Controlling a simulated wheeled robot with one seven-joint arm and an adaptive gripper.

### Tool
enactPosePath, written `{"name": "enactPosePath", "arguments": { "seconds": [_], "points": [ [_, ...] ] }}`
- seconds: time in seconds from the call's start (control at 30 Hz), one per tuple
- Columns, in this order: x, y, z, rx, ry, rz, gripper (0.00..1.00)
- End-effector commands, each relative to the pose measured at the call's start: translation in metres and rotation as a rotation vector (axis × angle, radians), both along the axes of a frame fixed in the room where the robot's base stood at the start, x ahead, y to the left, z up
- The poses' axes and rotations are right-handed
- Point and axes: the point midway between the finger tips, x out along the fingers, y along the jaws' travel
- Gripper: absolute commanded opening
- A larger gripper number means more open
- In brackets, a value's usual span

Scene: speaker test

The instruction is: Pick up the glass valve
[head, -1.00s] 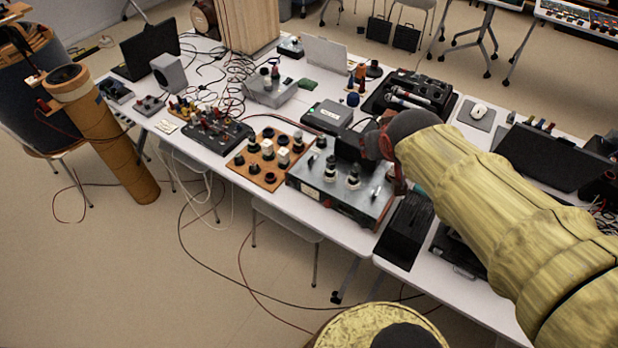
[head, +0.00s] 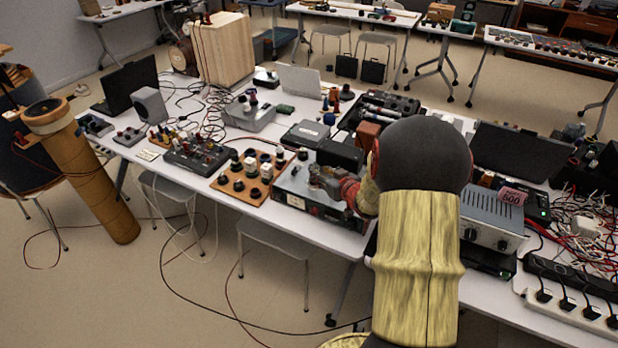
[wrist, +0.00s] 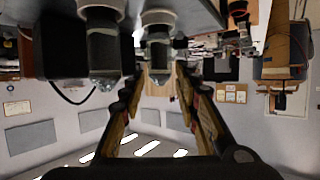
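Two glass valves with pale bases stand on a grey metal chassis (head: 290,183). The wrist view is upside down, so both hang from its top edge: one glass valve (wrist: 103,48) left of centre, the other glass valve (wrist: 159,45) near the middle. In the head view one glass valve (head: 315,173) shows just left of my gripper (head: 333,183); the other is hidden there. In the wrist view my gripper (wrist: 158,82) is open, its two fingers apart and pointing towards the middle valve, which lines up with the gap. I cannot tell whether they touch it.
A wooden board with several valves and knobs (head: 240,187) lies left of the chassis. A dark box (head: 340,155) stands behind the valves. A silver amplifier (head: 490,215) and tangled wires (head: 590,215) are to the right. The floor in front is open.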

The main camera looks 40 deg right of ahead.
Motion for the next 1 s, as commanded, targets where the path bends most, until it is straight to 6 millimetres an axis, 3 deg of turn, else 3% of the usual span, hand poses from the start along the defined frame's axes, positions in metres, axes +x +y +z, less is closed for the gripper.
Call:
{"name": "enactPosePath", "arguments": {
  "seconds": [0.5, 0.77, 1.0],
  "points": [
    [0.052, -0.012, -0.027, 0.000, 0.002, 0.000, 0.32],
    [0.054, -0.012, -0.025, 0.000, 0.001, -0.001, 0.32],
    [0.054, -0.013, -0.025, 0.000, 0.001, -0.001, 0.18]
  ]
}}
